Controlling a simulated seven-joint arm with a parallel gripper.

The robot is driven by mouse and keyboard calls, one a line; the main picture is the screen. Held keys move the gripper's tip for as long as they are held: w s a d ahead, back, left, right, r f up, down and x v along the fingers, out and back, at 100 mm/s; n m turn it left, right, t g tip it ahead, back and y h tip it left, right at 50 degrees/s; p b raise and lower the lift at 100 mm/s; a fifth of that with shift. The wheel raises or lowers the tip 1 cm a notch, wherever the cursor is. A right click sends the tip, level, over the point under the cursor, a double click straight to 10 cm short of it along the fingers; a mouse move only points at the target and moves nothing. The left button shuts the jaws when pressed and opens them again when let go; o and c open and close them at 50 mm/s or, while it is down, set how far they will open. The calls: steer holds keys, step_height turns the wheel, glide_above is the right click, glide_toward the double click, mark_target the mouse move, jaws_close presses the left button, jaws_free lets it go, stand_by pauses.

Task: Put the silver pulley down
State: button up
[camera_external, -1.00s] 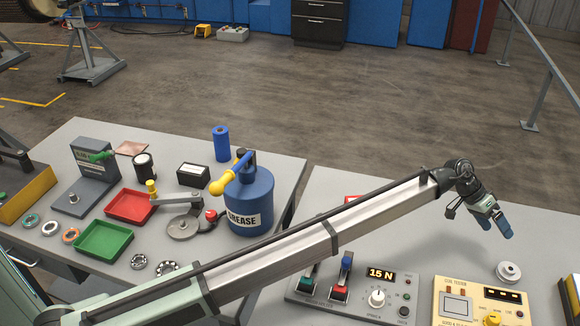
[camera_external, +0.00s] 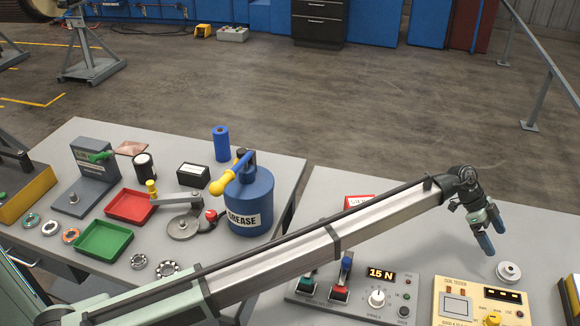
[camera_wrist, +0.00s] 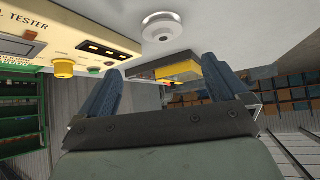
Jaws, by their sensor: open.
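The silver pulley (camera_external: 508,272) rests on the grey bench top at the right, just behind the cream coil tester. It also shows in the wrist view (camera_wrist: 161,27), near the top middle, beyond my fingertips and apart from them. My gripper (camera_external: 492,240) hangs above the bench, a little behind and to the left of the pulley, with its blue fingers pointing down. In the wrist view its two blue fingers (camera_wrist: 162,88) stand wide apart with nothing between them. The gripper is open and empty.
The coil tester (camera_external: 478,302) stands in front of the pulley, and a switch panel (camera_external: 350,292) with a "15 N" display is left of it. A yellow-and-dark object (camera_external: 572,300) is at the right edge. The bench behind the pulley is clear.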

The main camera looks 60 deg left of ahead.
mark_target(509, 268)
steer(key=x, duration=0.6)
steer(key=shift+w+d+f, duration=0.15)
steer(key=shift+f, duration=0.1)
steer(key=shift+a+f+x, duration=0.1)
steer(key=shift+a+x, duration=0.05)
steer(key=shift+x, duration=1.1)
steer(key=shift+a+f+x, duration=0.1)
steer(key=shift+a+x, duration=0.05)
steer(key=shift+x, duration=1.15)
steer(key=shift+w, duration=0.15)
steer(key=c, duration=1.2)
steer(key=shift+c, duration=0.9)
steer(key=shift+r, duration=0.15)
